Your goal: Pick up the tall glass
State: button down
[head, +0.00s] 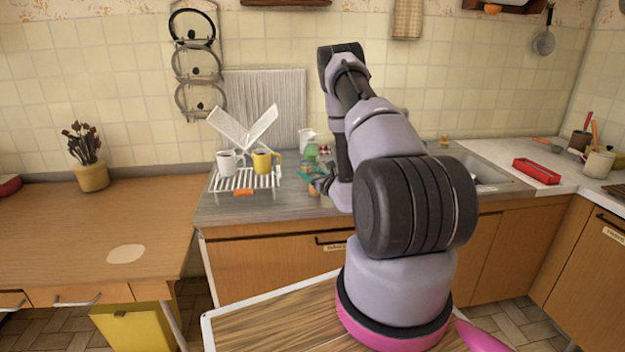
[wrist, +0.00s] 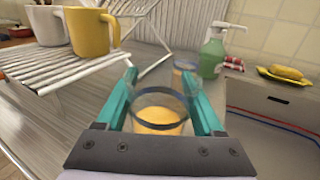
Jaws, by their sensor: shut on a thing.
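In the wrist view, a clear glass (wrist: 158,115) with a dark bluish rim and a yellow-orange inside or base sits between the teal fingers of my gripper (wrist: 161,82). The fingers are shut on it from both sides. The glass opens toward the camera, and its lower part is hidden by my gripper. I cannot tell whether it touches the counter. A second glass (wrist: 184,78) stands just beyond it. In the head view, my gripper (head: 319,185) is low over the counter beside the dish rack, partly hidden by my arm.
A dish rack (head: 245,180) with a white mug (head: 227,164) and a yellow mug (head: 263,163) is to the left. A green soap bottle (wrist: 212,55) stands behind, with a sponge on a yellow dish (wrist: 284,75) at right. The sink edge (wrist: 270,92) is close on the right.

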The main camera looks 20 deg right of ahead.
notch_tip(320, 180, up, 10)
dwell(0.5)
dwell(0.3)
